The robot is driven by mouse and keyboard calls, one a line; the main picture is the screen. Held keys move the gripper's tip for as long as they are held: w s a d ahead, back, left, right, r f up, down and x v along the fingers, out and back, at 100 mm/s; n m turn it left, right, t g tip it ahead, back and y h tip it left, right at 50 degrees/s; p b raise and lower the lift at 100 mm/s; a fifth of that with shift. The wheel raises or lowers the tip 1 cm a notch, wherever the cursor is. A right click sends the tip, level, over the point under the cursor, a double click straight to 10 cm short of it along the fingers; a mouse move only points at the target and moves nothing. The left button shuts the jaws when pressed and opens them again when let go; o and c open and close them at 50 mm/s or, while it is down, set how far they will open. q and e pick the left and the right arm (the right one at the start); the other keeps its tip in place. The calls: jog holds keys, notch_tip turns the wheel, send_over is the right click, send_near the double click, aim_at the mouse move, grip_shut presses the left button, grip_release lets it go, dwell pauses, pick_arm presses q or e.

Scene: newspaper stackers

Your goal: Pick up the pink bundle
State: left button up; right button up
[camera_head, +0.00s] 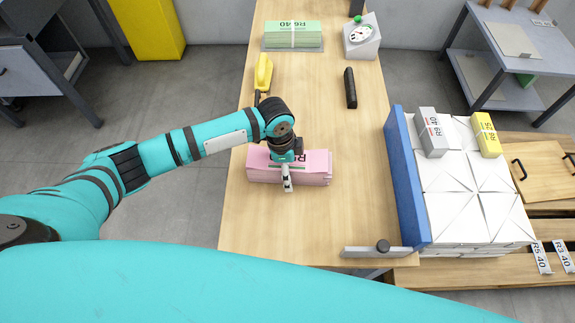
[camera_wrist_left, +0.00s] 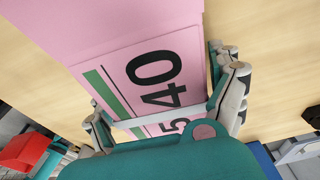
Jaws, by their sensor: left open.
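The pink bundle (camera_head: 315,170) lies on the wooden table in the head view, a flat stack with black print and a white strap. In the left wrist view the pink bundle (camera_wrist_left: 140,35) fills the middle, with a green bar and large black digits. My left gripper (camera_head: 288,186) is over the bundle, pointing down. In the left wrist view its fingers (camera_wrist_left: 165,105) are spread on both sides of the bundle. I cannot tell whether they touch it. My right gripper is not in view.
A green bundle (camera_head: 292,35) lies at the table's far end, beside a white box (camera_head: 362,38) with a green button. A yellow device (camera_head: 263,72) and a black bar (camera_head: 350,88) lie nearer. A blue panel (camera_head: 406,180) and white stacks (camera_head: 470,205) stand right of the table.

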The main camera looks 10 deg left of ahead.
pick_arm(q)
jog(key=c, duration=1.6)
jog(key=shift+w+r, duration=0.1)
jog(key=shift+c, duration=0.5)
jog(key=shift+r, duration=0.2)
jog(key=shift+r, duration=1.25)
jog(key=s+d, duration=0.3)
jog(key=d, duration=0.1)
jog(key=s+d+r, duration=0.1)
jog(key=s+d, duration=0.2)
jog(key=d, duration=0.2)
jog(key=s+d+r, duration=0.1)
jog(key=s+d, duration=0.2)
jog(key=d, duration=0.1)
jog(key=shift+d, duration=0.2)
